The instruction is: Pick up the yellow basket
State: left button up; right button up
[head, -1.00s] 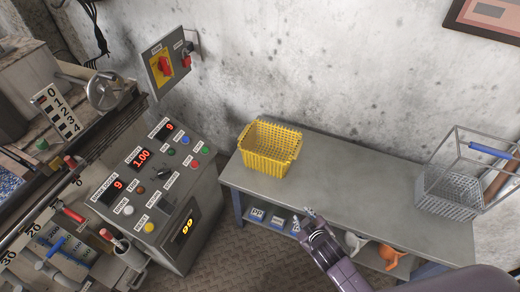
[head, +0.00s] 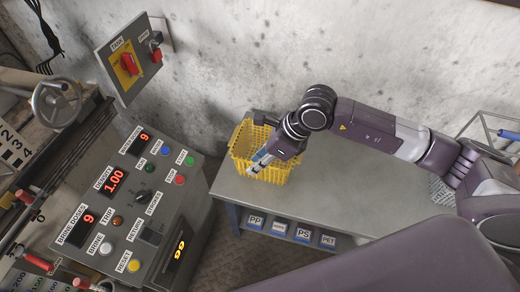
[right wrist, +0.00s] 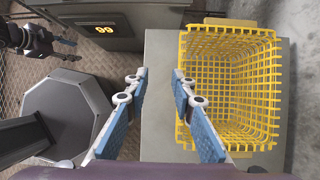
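The yellow basket (head: 275,173) stands upright at the left end of the grey bench. My right gripper (head: 258,163) is over the basket's near left part and hides some of it. In the right wrist view, the basket (right wrist: 276,90) is empty and lies right of the gripper (right wrist: 158,78). The blue-padded fingers are wide apart with nothing between them. The right finger overlaps the basket's left rim; I cannot tell whether it touches. My left gripper (right wrist: 68,49) shows small at the upper left of the right wrist view, its fingers apart. It is not in the head view.
The grey bench top (head: 330,205) is clear beside the basket, with labelled bins (head: 279,228) on the shelf below. A control panel (head: 130,195) stands to the left. A wire basket (head: 440,188) at the right is partly hidden by my arm. A wall closes the back.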

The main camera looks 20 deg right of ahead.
aim_at(260, 173)
pick_arm(q)
jog(key=shift+w+r+b, duration=0.35)
jog(key=shift+w+r, duration=0.5)
jog(key=shift+r, duration=0.1)
pick_arm(e)
jog(key=shift+h, duration=0.7)
jog(key=shift+w+d+f, duration=0.35)
jog(key=shift+w+f, duration=0.2)
jog(key=shift+f, duration=0.75)
jog(key=shift+w+d+f, duration=0.3)
jog(key=shift+w+f, duration=0.2)
jog(key=shift+f, duration=0.75)
jog(key=shift+w+d+f, duration=0.35)
jog(key=shift+w+f, duration=0.2)
jog(key=shift+f, duration=0.75)
jog(key=shift+f, duration=0.1)
pick_arm(q)
jog(key=shift+w+r, duration=0.3)
jog(key=shift+r, duration=0.1)
jog(key=shift+r, duration=0.1)
jog(key=shift+w+d+r, duration=0.1)
jog(key=shift+w+r, duration=0.05)
jog(key=shift+r, duration=0.05)
